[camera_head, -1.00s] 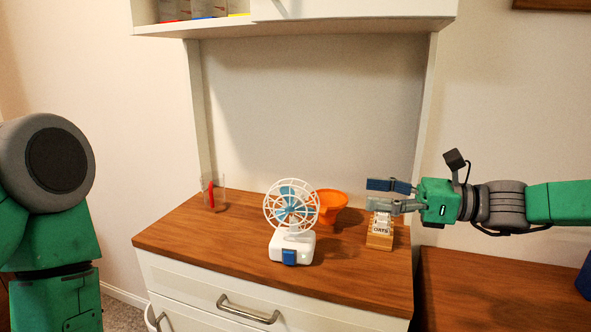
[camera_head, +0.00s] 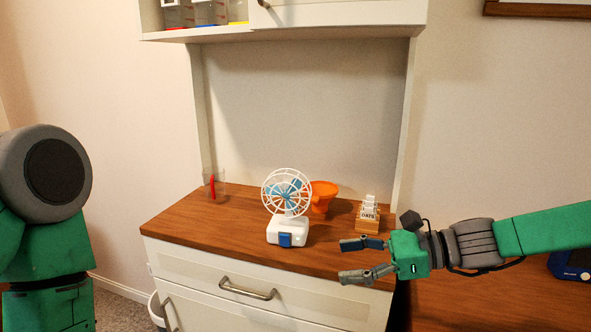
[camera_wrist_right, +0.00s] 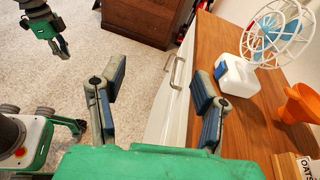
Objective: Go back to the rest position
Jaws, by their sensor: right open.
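My right gripper (camera_head: 347,260) is open and empty, in front of the hutch counter's right front edge. A wooden holder with an "OATS" label (camera_head: 368,222) stands upright on the counter, apart from the gripper. My left gripper is outside the head view. A green gripper, apparently my left (camera_wrist_right: 60,46), hangs over the carpet in the right wrist view, too small to tell its opening.
On the counter (camera_head: 185,232) stand a white fan-like wheel (camera_head: 287,205), an orange funnel-like bowl (camera_head: 322,196) and a clear container with a red piece (camera_head: 213,187). An upper cabinet (camera_head: 340,16) overhangs it. A lower wooden surface (camera_head: 480,305) lies at right.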

